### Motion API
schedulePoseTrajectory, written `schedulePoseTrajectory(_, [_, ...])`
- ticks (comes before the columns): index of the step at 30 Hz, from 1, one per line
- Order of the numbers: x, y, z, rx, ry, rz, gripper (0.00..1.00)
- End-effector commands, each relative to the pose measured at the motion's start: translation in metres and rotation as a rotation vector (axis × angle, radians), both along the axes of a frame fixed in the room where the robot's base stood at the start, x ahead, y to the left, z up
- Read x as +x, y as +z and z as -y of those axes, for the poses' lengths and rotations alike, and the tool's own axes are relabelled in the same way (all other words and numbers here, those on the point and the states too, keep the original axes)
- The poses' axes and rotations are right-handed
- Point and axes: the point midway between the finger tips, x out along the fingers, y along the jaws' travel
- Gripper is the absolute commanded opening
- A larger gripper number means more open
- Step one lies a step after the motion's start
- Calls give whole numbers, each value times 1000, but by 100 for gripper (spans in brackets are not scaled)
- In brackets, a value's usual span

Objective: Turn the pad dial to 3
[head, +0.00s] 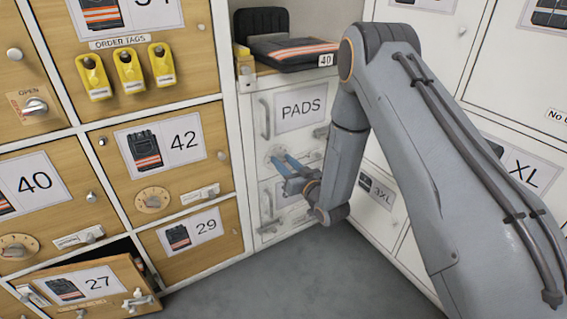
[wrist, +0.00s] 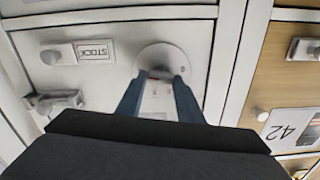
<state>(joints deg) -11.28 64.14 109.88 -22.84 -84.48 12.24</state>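The pad dial (wrist: 165,54) is a pale round disc on the white PADS door (head: 262,112). In the head view it is partly behind my gripper (head: 278,162). In the wrist view, my gripper's two blue fingertips (wrist: 162,77) reach to the lower part of the dial, one on each side of its centre. A small dark and reddish part shows between the tips. I cannot tell whether the fingers touch it or close on it. The dial's numbers and setting are not readable.
A STOCK label (wrist: 95,51) and a handle (wrist: 55,100) are on the white unit. To the left, wooden lockers include number 42 (head: 185,141) with its own dial (head: 153,200). The open locker 27 (head: 97,283) juts out low. Grey floor (head: 300,275) is clear in front.

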Motion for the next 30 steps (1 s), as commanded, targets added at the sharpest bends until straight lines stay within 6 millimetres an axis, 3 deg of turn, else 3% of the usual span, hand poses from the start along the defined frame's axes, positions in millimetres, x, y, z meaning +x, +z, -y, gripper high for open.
schedulePoseTrajectory(14, [-1,0,-1,-68,1,44,11])
schedulePoseTrajectory(30, [-3,1,-4,-452,2,303,11])
